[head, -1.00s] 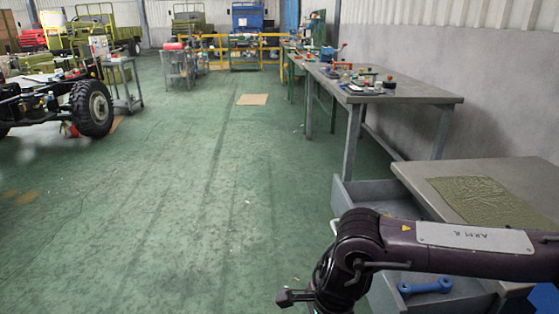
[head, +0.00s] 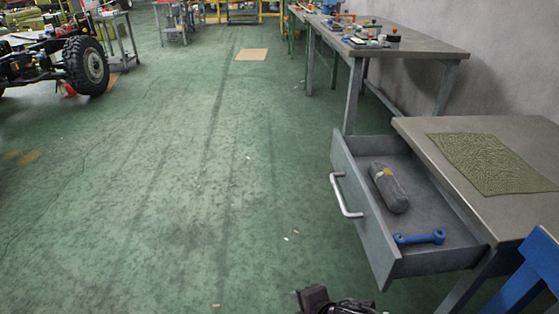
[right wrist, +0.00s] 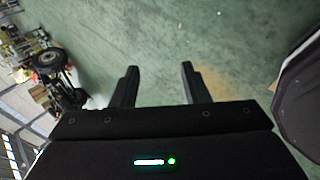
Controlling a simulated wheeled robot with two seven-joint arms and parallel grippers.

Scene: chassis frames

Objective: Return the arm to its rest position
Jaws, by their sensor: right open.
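My right gripper (right wrist: 159,72) shows in the right wrist view with its two dark fingers apart and nothing between them. Green floor lies beyond the fingertips. In the head view, only a dark part of my right arm (head: 335,303) shows at the bottom edge, in front of the open drawer. Whether this part includes the gripper is hard to tell. My left gripper is in neither view.
An open grey drawer (head: 368,238) juts from the workbench (head: 425,150) at right, holding a grey cylindrical object (head: 389,188) and a blue link (head: 420,237). A green mat (head: 490,162) lies on the bench. A wheeled chassis (head: 45,70) stands far left.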

